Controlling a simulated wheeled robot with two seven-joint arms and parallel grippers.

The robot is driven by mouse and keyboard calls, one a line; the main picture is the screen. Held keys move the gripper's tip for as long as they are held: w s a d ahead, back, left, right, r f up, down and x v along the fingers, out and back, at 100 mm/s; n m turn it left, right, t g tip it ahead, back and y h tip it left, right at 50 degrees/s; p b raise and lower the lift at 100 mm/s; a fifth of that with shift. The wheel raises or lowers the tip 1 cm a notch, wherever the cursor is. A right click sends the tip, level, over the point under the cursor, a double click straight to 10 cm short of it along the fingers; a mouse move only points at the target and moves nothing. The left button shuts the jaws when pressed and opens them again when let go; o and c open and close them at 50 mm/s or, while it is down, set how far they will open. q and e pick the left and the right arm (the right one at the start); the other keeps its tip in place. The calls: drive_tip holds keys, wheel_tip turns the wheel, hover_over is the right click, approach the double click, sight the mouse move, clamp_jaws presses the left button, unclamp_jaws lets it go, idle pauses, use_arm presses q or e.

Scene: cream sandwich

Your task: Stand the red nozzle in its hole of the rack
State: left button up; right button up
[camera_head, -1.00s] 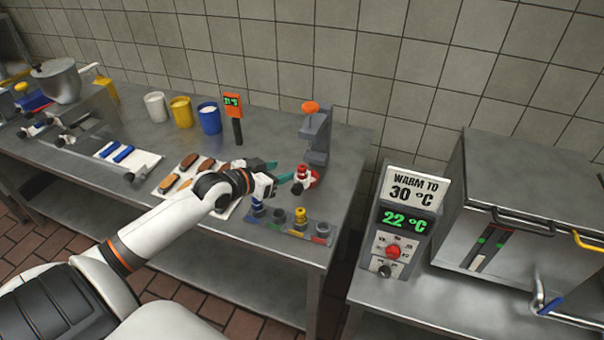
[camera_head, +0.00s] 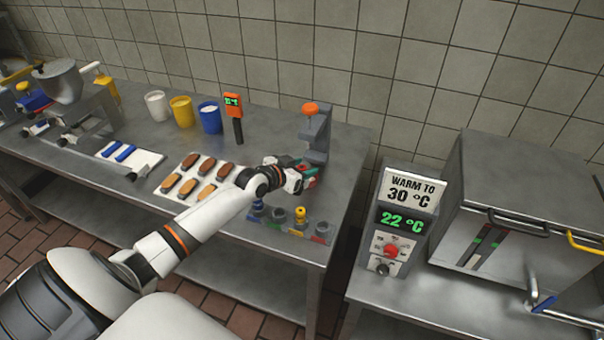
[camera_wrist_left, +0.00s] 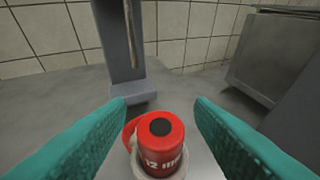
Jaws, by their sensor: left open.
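The red nozzle (camera_wrist_left: 160,143) has a dark round top and white lettering. It stands upright in a pale ring-shaped holder with a red loop on its left side, in the left wrist view. In the head view only a bit of its red (camera_head: 311,183) shows past my gripper. My left gripper (camera_head: 304,171) is open. In the wrist view its teal fingers (camera_wrist_left: 160,112) lie on either side of the nozzle, with gaps. The rack (camera_head: 288,230) lies at the table's front edge, with blue, yellow and red markings. A yellow nozzle (camera_head: 300,213) stands in it. My right gripper is out of view.
A grey stand (camera_head: 319,138) with an orange knob rises just behind the nozzle. A tray (camera_head: 165,192) of brown and tan biscuits lies to the left. A warming unit (camera_head: 403,235) is at right.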

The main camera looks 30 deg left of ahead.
use_arm(q)
drive_tip(key=shift+s, duration=0.1)
drive_tip(key=c, duration=1)
clamp_jaws()
